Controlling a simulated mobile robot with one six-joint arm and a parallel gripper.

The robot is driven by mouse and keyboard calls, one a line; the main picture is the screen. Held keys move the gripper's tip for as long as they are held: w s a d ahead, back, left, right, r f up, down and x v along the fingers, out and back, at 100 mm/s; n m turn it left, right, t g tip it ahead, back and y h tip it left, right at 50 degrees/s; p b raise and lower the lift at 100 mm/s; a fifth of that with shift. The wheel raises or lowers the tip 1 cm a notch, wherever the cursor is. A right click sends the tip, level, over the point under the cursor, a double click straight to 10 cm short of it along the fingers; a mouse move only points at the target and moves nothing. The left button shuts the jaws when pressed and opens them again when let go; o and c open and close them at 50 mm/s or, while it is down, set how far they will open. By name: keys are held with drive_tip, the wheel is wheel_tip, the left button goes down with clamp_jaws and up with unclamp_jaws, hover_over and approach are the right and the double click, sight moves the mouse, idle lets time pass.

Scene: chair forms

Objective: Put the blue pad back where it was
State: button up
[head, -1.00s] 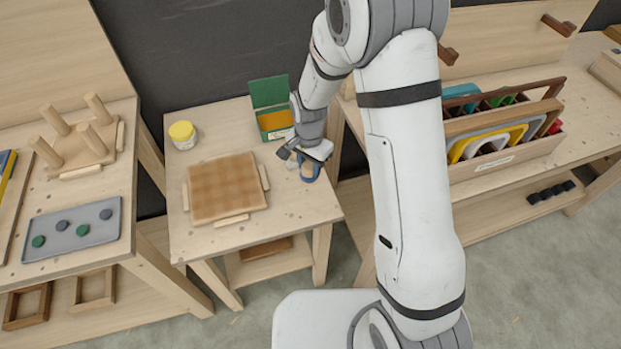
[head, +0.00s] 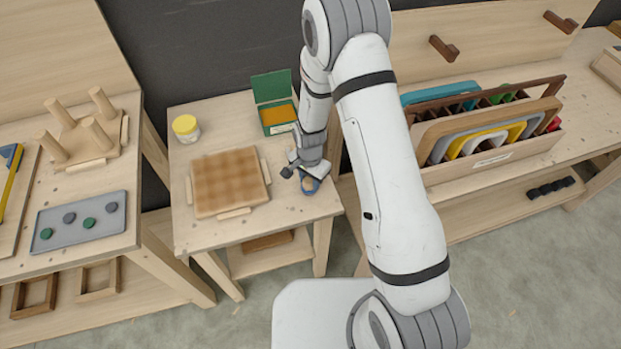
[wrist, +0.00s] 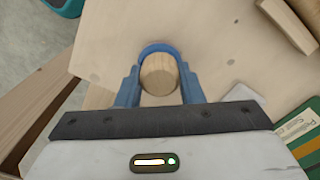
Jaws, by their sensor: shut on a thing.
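My gripper (head: 306,180) points down over the right front part of the small middle table (head: 190,232). In the wrist view, its blue fingers (wrist: 160,92) stand on either side of a round wooden knob (wrist: 159,74) and are shut on it. A blue curved edge (wrist: 160,47) shows around the far side of the knob; I take knob and edge to be the blue pad. In the head view, the pad (head: 309,186) shows as a bit of blue and light wood under my gripper, partly hidden. I cannot tell whether it touches the tabletop.
A checkered wooden board (head: 228,182) lies left of my gripper. A green open box (head: 277,118) and a yellow-lidded jar (head: 186,128) stand behind. A rack of coloured frames (head: 490,145) is on the right bench; a grey tray (head: 80,222) is on the left bench.

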drive_tip(key=shift+f, duration=0.25)
drive_tip(key=o, duration=1)
drive_tip(key=shift+r, duration=0.1)
drive_tip(key=shift+c, duration=0.2)
drive_tip(key=shift+r, duration=0.1)
wheel_tip(320, 180, up, 12)
drive_tip(key=b, duration=0.3)
wheel_tip(320, 180, up, 14)
drive_tip(key=n+t, duration=0.2)
drive_tip(key=n, duration=0.1)
hover_over(310, 180)
drive_tip(key=s+d, duration=0.6)
drive_tip(key=d, duration=0.2)
drive_tip(key=s+d+r+n, duration=0.2)
drive_tip(key=s+d+r, duration=0.1)
drive_tip(key=s, duration=0.3)
drive_tip(key=s+d+r+n+t, duration=0.1)
drive_tip(key=s+d+r+n, duration=0.1)
drive_tip(key=s+r, duration=0.3)
drive_tip(key=s+d, duration=0.1)
drive_tip(key=s, duration=0.1)
drive_tip(key=shift+s+n, duration=0.3)
drive_tip(key=shift+n, duration=0.1)
